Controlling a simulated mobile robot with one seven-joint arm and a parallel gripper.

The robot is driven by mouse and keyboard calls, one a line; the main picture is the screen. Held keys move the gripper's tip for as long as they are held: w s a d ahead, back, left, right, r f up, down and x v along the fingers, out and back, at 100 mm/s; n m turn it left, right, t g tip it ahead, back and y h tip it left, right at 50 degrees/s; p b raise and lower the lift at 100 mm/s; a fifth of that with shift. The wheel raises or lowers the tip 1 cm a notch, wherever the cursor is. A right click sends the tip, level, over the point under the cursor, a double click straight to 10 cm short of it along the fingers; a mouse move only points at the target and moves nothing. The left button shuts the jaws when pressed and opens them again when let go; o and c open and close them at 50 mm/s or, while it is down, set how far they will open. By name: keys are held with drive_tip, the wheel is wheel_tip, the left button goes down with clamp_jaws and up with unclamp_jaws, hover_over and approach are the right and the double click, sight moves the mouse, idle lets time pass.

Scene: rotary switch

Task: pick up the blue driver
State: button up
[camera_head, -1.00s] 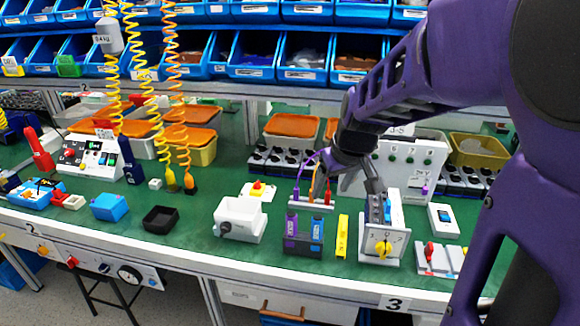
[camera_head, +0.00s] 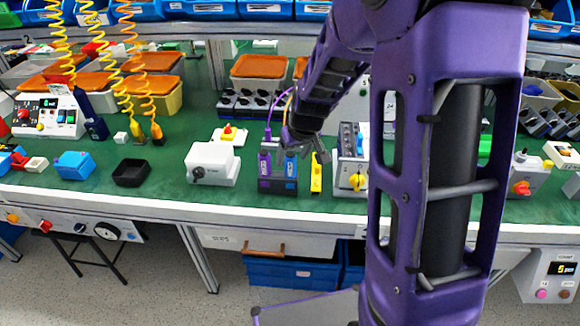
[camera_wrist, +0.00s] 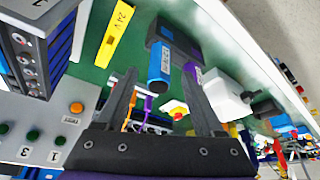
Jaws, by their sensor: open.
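The blue driver (camera_head: 290,167) stands upright in a dark holder (camera_head: 277,186), beside the purple driver (camera_head: 264,166) on its left. My gripper (camera_head: 305,150) is open and empty, close to the top of the blue driver. In the wrist view the blue driver (camera_wrist: 160,67) shows between the open fingertips (camera_wrist: 159,74), with its round end toward the camera. The purple driver (camera_wrist: 194,72) is just right of it, near the right fingertip. I cannot tell whether a finger touches either driver.
A yellow 24V block (camera_head: 316,174) stands right of the holder, then a white switch panel with a yellow knob (camera_head: 357,181). A white box with a black knob (camera_head: 212,163) is on the left. Orange and purple leads rise behind the holder. Green bench shows between them.

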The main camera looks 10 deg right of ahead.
sight(291, 163)
drive_tip(key=x, duration=0.4)
drive_tip(key=shift+r, duration=0.1)
clamp_jaws()
